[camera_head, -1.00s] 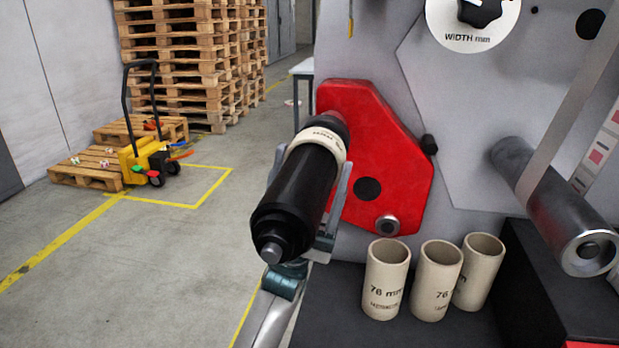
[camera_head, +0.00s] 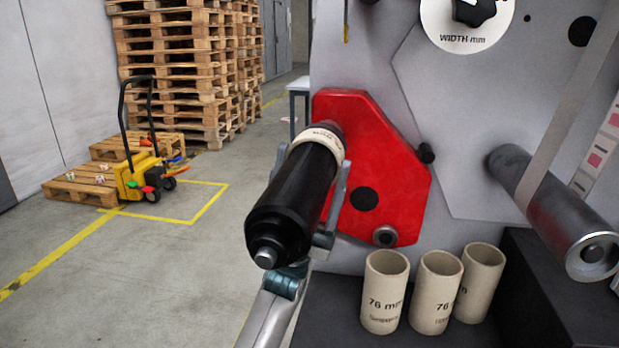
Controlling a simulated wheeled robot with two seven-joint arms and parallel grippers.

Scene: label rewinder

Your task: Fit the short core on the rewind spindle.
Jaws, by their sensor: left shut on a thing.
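The short core (camera_head: 319,139) is a narrow cream ring with small dark lettering. It sits around the black rewind spindle (camera_head: 292,200), close to the red plate (camera_head: 397,190) at the spindle's back end. Whether it touches the plate is hidden from this angle. My left gripper (camera_head: 312,172) comes up from below, with one finger on each side of the spindle, and is shut on the core. Most of the spindle sticks out bare in front of the core, its metal tip facing me. My right gripper is not in view.
Several taller cream cores marked 76 mm (camera_head: 386,291) stand on the dark shelf (camera_head: 336,318) below the plate. A steel roller (camera_head: 550,212) with a paper web is at the right. A pallet truck (camera_head: 146,176) and stacked pallets are far left.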

